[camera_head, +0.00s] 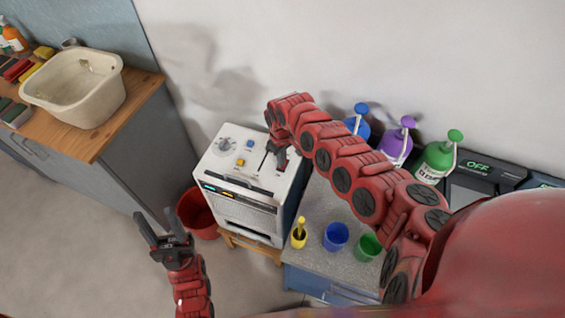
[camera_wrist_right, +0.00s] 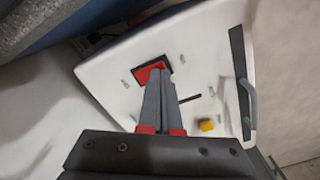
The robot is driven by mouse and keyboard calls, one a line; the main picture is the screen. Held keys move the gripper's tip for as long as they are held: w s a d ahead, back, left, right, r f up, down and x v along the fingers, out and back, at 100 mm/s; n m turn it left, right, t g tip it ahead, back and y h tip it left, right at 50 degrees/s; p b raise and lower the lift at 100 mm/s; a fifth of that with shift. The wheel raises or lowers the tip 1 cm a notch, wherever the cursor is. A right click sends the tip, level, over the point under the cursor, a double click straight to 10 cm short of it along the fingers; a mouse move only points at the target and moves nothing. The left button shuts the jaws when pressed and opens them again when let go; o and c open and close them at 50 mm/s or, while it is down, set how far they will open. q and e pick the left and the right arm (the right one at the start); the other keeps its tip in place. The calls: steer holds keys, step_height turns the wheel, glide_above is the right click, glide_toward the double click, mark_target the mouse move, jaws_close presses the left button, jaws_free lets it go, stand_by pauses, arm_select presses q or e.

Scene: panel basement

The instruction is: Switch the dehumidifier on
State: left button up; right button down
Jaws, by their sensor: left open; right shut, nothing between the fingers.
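The dehumidifier (camera_head: 262,208) is a white box with a dial, a blue button and a yellow button on its top panel. In the right wrist view its white top (camera_wrist_right: 110,75) carries a red switch (camera_wrist_right: 152,69) in a black frame. My right gripper (camera_head: 266,163) is shut and empty over that top. In the right wrist view its closed fingertips (camera_wrist_right: 160,76) overlap the near edge of the switch; I cannot tell whether they touch it. My left gripper (camera_head: 155,220) is open and empty, left of the dehumidifier.
A red bucket (camera_head: 197,216) stands left of the dehumidifier. To its right, a grey counter (camera_head: 312,262) holds blue and green cups, a yellow item and spray bottles. A black device (camera_head: 470,186) shows "OFF". A cream basin (camera_head: 75,105) sits on the wooden counter at left.

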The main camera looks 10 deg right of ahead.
steer(key=shift+f+b, duration=0.3)
steer(key=shift+f, duration=0.1)
steer(key=shift+s, duration=0.1)
steer(key=shift+r+p, duration=0.85)
steer(key=shift+p, duration=0.15)
step_height(320, 180, up, 2)
steer(key=shift+r+p, duration=0.2)
steer(key=shift+p, duration=0.85)
step_height(320, 180, up, 3)
steer(key=p, duration=0.2)
steer(key=shift+p, duration=0.4)
steer(key=shift+f, duration=0.1)
